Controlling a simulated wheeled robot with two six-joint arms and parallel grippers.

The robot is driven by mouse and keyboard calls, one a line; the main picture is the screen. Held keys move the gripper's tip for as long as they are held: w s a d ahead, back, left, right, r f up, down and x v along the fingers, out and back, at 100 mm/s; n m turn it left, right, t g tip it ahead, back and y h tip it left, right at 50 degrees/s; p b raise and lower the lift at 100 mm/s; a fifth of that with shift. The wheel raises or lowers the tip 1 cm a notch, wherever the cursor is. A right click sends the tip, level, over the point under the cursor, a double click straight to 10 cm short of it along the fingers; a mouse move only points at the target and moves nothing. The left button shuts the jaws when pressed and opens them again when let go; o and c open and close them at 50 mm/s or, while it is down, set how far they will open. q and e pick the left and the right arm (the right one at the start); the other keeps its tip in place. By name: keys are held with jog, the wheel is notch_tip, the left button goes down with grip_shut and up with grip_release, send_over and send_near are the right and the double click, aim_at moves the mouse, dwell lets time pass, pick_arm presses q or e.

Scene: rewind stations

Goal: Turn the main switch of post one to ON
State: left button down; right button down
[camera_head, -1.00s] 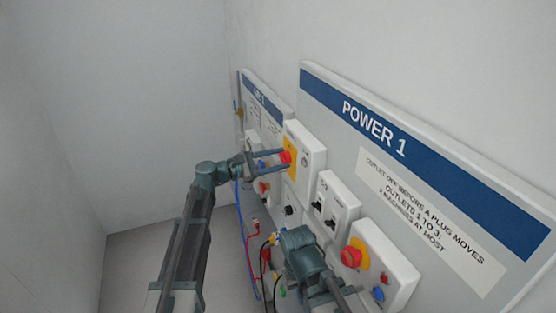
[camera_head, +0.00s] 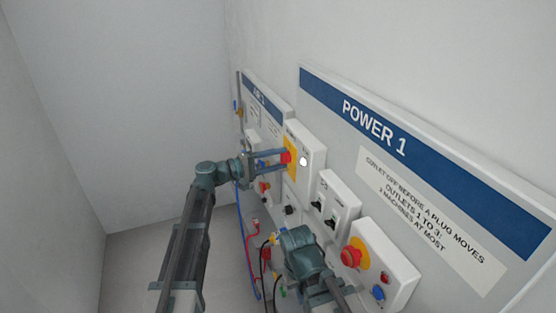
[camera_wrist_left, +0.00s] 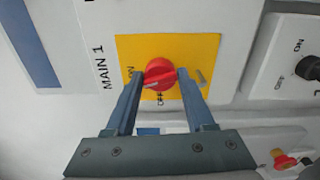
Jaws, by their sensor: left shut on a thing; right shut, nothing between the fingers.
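The main switch of post one is a red rotary knob (camera_wrist_left: 160,74) on a yellow plate (camera_wrist_left: 208,50) beside the label MAIN 1 (camera_wrist_left: 101,67). The ON mark is left of the knob and the OFF mark below it in the left wrist view. The knob's exact pointing is hard to read. My left gripper (camera_head: 284,158) is shut on the knob, with one finger at each side, as the left wrist view also shows (camera_wrist_left: 161,76). A lamp (camera_head: 303,161) on the switch box glows white. My right gripper (camera_head: 298,240) is low in front of the panel, shut; its fingertips are hidden.
The POWER 1 board (camera_head: 450,185) carries an outlet box (camera_head: 345,200) and a box with a red emergency button (camera_head: 352,255). Red and blue cables (camera_head: 249,245) hang below the panel. Free space lies to the left, towards the bare wall.

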pick_arm(q)
jog(key=shift+m, duration=1.6)
jog(key=shift+f+m, duration=0.1)
jog(key=shift+m, duration=0.2)
jog(key=shift+c, duration=1.5)
grip_release()
jog(key=shift+s, duration=0.1)
